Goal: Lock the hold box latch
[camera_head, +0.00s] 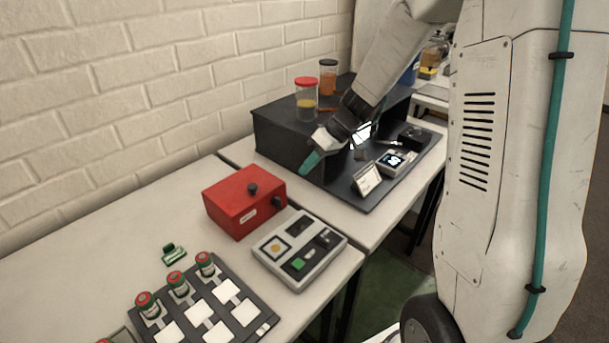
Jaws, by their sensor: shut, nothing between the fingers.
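The red box (240,204), which I take for the hold box, stands on the near white table with its lid down. A black knob (252,188) sits on its top. A dark round latch or knob (279,202) is on its right-hand face; I cannot tell its locked state. My gripper (308,166) has teal fingertips. It is shut and empty, in the air above and to the right of the red box, in front of the dark block, apart from both.
A grey device (300,250) with a green button stands right of the red box. A dark rack (218,305) holds several red-capped vials at the front. A dark block (280,135) with two jars stands behind. A small display (396,161) lies farther right.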

